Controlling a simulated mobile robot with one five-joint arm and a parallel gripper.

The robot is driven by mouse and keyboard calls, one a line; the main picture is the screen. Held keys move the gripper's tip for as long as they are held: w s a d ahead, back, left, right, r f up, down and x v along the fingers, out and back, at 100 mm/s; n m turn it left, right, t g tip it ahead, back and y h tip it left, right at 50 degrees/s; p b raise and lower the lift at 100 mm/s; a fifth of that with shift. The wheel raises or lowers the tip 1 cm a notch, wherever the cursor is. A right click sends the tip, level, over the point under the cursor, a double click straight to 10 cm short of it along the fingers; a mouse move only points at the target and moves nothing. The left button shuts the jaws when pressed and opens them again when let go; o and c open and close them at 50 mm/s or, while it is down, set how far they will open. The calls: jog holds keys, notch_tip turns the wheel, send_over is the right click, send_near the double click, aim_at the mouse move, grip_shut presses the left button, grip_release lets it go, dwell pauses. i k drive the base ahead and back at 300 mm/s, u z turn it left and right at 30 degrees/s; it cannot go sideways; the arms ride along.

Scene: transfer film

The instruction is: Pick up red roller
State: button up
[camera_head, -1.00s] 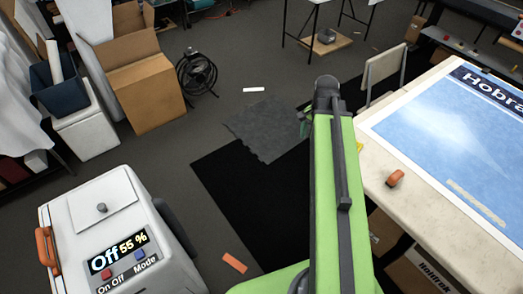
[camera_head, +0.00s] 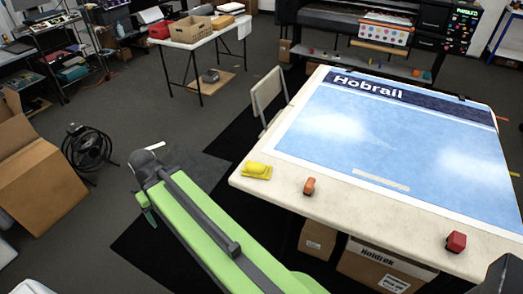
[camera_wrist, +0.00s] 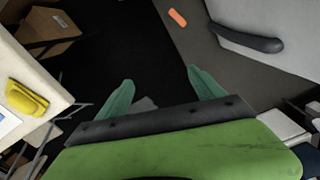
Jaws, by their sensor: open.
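A small red object (camera_head: 456,241), probably the red roller, lies on the front right part of the cream table (camera_head: 262,186). A smaller orange-red object (camera_head: 309,186) lies farther left near the table's front edge. The red object is not in the wrist view.
A yellow tool (camera_head: 257,170) lies at the table's left corner; it also shows in the wrist view (camera_wrist: 27,99). A blue Hobrail print (camera_head: 400,140) covers most of the table. Boxes (camera_head: 385,268) stand underneath. A chair (camera_head: 268,92) stands beyond the left edge.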

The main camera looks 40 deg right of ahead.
aim_at(456, 240)
jog(key=z, duration=0.45)
jog(key=k, duration=0.1)
jog(key=z, duration=2.85)
jog(key=i, duration=0.4)
jog(key=z, duration=0.35)
jog(key=k, duration=0.4)
jog(key=u, duration=0.1)
